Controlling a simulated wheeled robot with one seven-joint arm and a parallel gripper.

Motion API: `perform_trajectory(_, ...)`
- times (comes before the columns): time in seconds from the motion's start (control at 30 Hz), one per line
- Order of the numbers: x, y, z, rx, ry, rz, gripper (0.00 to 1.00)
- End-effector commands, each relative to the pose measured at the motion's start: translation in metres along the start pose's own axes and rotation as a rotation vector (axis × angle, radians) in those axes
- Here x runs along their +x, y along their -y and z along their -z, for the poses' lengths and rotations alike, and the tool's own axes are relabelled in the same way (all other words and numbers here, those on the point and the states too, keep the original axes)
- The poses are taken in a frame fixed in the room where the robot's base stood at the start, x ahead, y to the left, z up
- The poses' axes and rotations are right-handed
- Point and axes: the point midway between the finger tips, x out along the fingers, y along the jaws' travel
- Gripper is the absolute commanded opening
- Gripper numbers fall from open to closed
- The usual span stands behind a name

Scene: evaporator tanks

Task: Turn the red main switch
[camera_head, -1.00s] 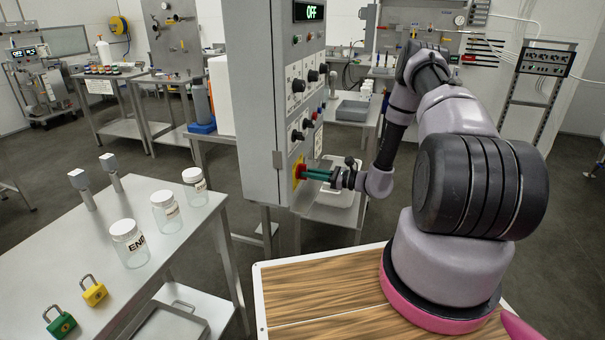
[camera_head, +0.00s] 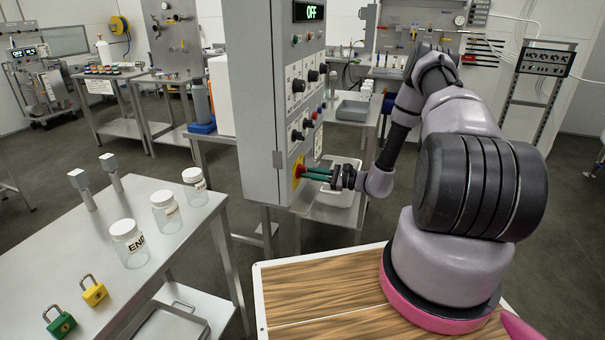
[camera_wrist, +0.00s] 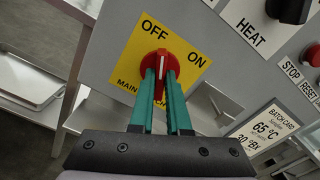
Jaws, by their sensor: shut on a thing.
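The red main switch (camera_wrist: 160,66) sits on a yellow plate lettered OFF, ON and MAIN in the wrist view. Its white line points up, between the OFF and ON words as the tilted view shows them. My gripper (camera_wrist: 161,75) is shut on the red switch with its two green fingers on either side of the handle. In the head view my gripper (camera_head: 304,172) reaches the yellow plate (camera_head: 298,170) low on the grey cabinet (camera_head: 255,110). The display (camera_head: 309,12) at the cabinet's top reads OFF in green.
A black HEAT knob (camera_wrist: 289,8) and a red STOP button (camera_wrist: 314,55) are on the panel near the switch. A white tray (camera_head: 338,195) is behind my gripper. A steel table (camera_head: 110,245) with jars and padlocks stands at left.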

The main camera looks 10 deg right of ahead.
Motion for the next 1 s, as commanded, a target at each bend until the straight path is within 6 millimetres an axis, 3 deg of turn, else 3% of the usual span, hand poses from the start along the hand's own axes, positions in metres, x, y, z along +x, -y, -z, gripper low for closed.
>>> perform_trajectory(0.2, -0.0013, 0.0005, 0.0009, -0.163, -0.002, 0.002, 0.0)
perform_trajectory(0.8, -0.0012, 0.0003, 0.001, -0.29, -0.003, 0.001, 0.0)
perform_trajectory(0.83, -0.0012, 0.0003, 0.001, -0.29, -0.003, 0.001, 0.19)
perform_trajectory(0.9, -0.0011, 0.0003, 0.0009, -0.289, -0.003, 0.0, 0.46)
perform_trajectory(1.0, -0.0008, 0.0002, 0.0007, -0.289, -0.002, 0.0, 0.5)
